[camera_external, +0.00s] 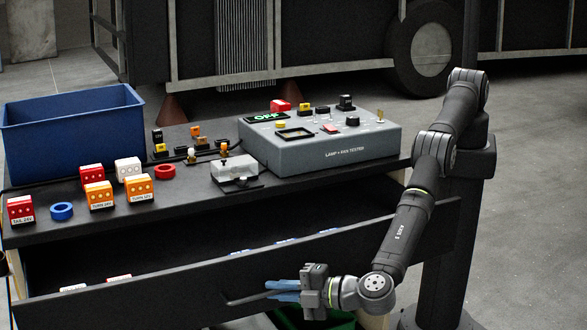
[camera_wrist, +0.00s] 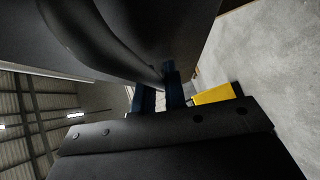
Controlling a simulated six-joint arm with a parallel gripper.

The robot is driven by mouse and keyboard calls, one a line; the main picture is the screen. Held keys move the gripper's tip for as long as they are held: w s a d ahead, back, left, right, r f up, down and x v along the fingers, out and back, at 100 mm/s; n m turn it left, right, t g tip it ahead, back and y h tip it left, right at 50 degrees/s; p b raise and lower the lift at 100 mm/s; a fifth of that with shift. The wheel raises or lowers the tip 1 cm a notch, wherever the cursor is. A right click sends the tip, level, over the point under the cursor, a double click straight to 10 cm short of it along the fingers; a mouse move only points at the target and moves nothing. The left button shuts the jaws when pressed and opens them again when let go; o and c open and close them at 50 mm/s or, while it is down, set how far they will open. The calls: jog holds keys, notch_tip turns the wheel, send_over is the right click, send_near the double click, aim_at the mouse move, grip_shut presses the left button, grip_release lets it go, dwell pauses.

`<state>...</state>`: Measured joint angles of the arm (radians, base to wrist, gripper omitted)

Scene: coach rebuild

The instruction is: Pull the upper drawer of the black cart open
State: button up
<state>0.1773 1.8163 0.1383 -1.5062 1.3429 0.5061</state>
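The black cart (camera_external: 215,199) stands in the external view with its upper drawer (camera_external: 150,296) pulled well out. The drawer's inside shows below the cart top. A dark bar handle (camera_external: 243,300) runs along the drawer front. My gripper (camera_external: 272,290) is at the right part of this handle, its blue fingers on either side of the bar, and appears shut on it. In the wrist view the dark blue fingers (camera_wrist: 160,92) reach up to the curved dark handle (camera_wrist: 125,55). The exact contact is partly hidden.
The cart top holds a blue bin (camera_external: 75,137), a grey lamp tester (camera_external: 325,150), a grey fixture (camera_external: 236,172), coloured blocks and rings. White-and-red pieces (camera_external: 118,279) and blue pieces (camera_external: 287,241) lie in the drawer. A green container (camera_external: 310,319) sits below. Floor at right is clear.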

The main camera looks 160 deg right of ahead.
jog(key=o, duration=0.4)
jog(key=a+r, duration=0.2)
jog(key=a, duration=1.5)
jog(key=shift+r, duration=0.3)
jog(key=shift+s+a, duration=0.1)
